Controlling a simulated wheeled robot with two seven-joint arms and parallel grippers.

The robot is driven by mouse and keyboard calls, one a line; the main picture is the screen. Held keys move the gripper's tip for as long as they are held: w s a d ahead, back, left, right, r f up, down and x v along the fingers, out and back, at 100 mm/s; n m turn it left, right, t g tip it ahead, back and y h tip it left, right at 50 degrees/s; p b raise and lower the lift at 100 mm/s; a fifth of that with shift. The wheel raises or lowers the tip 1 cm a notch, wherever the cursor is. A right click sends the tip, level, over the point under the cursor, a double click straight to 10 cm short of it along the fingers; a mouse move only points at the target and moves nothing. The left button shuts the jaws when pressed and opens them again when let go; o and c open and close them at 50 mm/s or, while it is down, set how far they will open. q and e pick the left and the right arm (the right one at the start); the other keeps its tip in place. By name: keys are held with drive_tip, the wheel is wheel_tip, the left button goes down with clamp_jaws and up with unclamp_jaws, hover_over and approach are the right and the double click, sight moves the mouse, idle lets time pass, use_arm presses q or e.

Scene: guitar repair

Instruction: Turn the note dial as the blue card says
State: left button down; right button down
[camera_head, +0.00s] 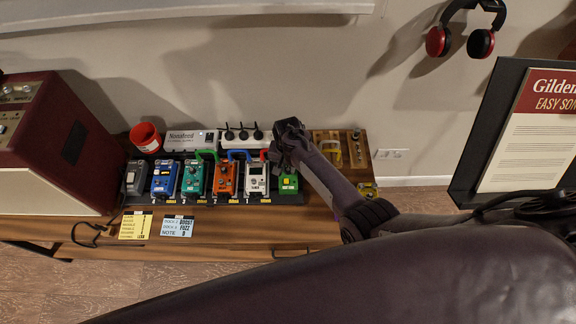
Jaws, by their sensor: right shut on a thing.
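The blue card (177,226) lies at the front edge of the wooden bench and reads in part BOOST, FUZZ and NOTE D; the smaller print is hard to read. My right gripper (279,155) reaches in from the right, above the back of the pedal row, between the white pedal (256,180) and the green pedal (288,184) at its right end. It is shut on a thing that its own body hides. A red piece (264,154) shows just left of it. I cannot make out the note dial or its setting. My left gripper is not in view.
More pedals stand on the board: grey, blue (164,178), teal (194,177) and orange (225,179). A yellow card (135,226) lies left of the blue one. Behind are a red cup (146,137) and a power strip (243,139). A red amplifier (65,140) stands left.

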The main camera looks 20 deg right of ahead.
sight(288, 170)
drive_tip(key=c, duration=1.3)
unclamp_jaws()
wheel_tip(288, 170, up, 8)
drive_tip(key=shift+f+p, duration=0.1)
drive_tip(key=shift+p, duration=0.45)
